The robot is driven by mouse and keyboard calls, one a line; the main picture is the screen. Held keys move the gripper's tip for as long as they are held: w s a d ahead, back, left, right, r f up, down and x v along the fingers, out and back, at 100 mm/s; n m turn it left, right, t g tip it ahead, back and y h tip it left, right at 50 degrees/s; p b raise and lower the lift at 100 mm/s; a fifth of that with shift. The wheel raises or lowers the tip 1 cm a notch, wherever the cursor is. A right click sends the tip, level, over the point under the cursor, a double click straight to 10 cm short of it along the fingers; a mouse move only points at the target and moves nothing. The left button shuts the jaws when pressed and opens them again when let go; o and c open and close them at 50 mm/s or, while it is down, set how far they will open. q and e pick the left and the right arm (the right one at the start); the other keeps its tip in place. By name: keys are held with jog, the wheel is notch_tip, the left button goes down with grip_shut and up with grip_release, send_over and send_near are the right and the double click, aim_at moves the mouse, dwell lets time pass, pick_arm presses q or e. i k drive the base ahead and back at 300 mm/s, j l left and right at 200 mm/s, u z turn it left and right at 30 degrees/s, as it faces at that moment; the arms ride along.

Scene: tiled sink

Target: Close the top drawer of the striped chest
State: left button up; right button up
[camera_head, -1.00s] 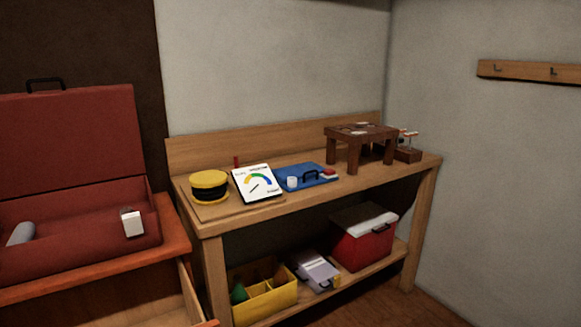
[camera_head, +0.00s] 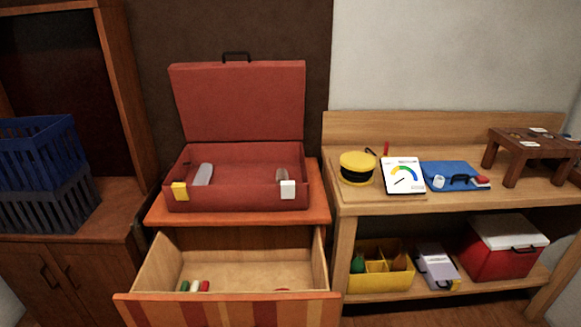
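The striped chest (camera_head: 318,205) has an orange top and stands between a dark wooden cabinet and a workbench. Its top drawer (camera_head: 230,310) is pulled well out toward me, with an orange, red and yellow striped front at the bottom of the view. Inside the drawer lie a few small green, white and red items (camera_head: 195,286) and a partly hidden red item near the front. An open red case (camera_head: 238,192) sits on the chest, its lid raised against the dark wall. Neither of my grippers is in view.
At the left, blue and grey crates (camera_head: 45,165) stand on the wooden cabinet (camera_head: 75,275).

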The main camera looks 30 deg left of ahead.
aim_at(242, 266)
jog(key=u, duration=1.35)
